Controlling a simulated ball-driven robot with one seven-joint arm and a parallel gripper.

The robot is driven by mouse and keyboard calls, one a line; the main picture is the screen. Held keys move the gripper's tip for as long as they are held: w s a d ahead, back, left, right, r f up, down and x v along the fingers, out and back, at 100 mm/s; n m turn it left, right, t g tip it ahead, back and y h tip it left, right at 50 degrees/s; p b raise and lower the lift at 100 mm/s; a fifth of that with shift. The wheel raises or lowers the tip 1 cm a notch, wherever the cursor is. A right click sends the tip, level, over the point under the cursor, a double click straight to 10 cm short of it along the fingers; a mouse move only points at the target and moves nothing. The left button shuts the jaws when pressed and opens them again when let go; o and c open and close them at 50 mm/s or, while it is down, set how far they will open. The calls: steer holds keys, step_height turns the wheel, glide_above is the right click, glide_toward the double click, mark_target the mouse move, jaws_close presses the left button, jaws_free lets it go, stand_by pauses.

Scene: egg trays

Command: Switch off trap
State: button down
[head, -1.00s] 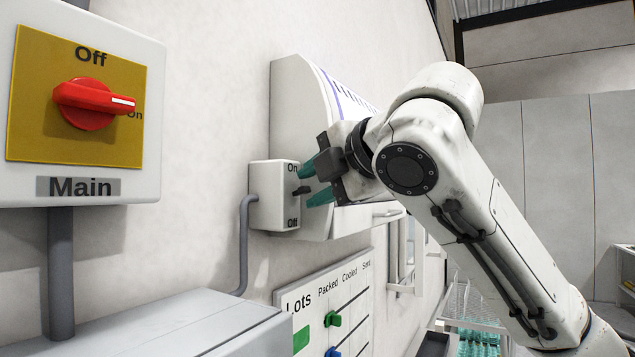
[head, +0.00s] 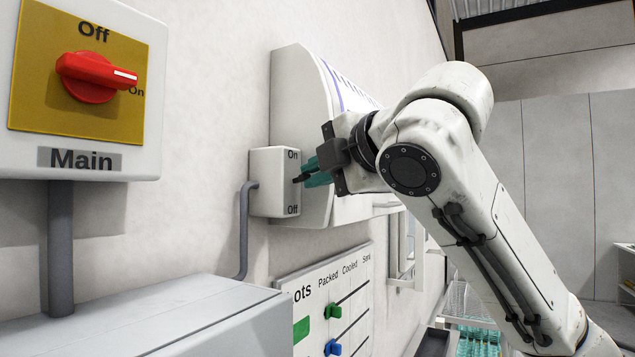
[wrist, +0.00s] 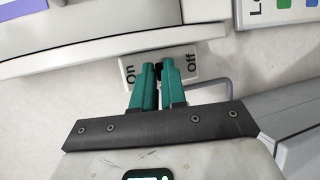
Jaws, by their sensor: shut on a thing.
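The switch box (head: 268,183) is small and white, fixed to the wall, with "On" at its top and "Off" at its bottom. Its short dark lever (head: 299,179) sticks out at about mid-height between the words. My gripper (head: 313,176) has its teal fingers closed together on the lever, in front of the box. In the wrist view, the box (wrist: 190,63) lies beyond the fingertips (wrist: 160,68), with "On" to the left and "Off" to the right. The fingers partly hide the lever, so its exact tilt is unclear.
A white rounded housing (head: 292,90) is on the wall behind the switch box. At left is the Main switch, its red knob (head: 88,75) pointing to "On". A grey box (head: 150,318) stands below it. A lots board (head: 335,290) with coloured pegs hangs below the switch.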

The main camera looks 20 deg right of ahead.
mark_target(317, 195)
step_height(317, 195, down, 3)
steer(key=m+t+y+b, duration=0.1)
steer(key=t+b, duration=0.2)
steer(key=b, duration=0.4)
steer(key=shift+f+m+t+b, duration=0.15)
steer(key=shift+m+t+b, duration=0.25)
steer(key=shift+t+b, duration=0.45)
steer(key=shift+f+m+t+b, duration=0.1)
steer(key=shift+m+t+b, duration=0.55)
steer(key=shift+b, duration=0.55)
steer(key=c, duration=1.2)
jaws_free()
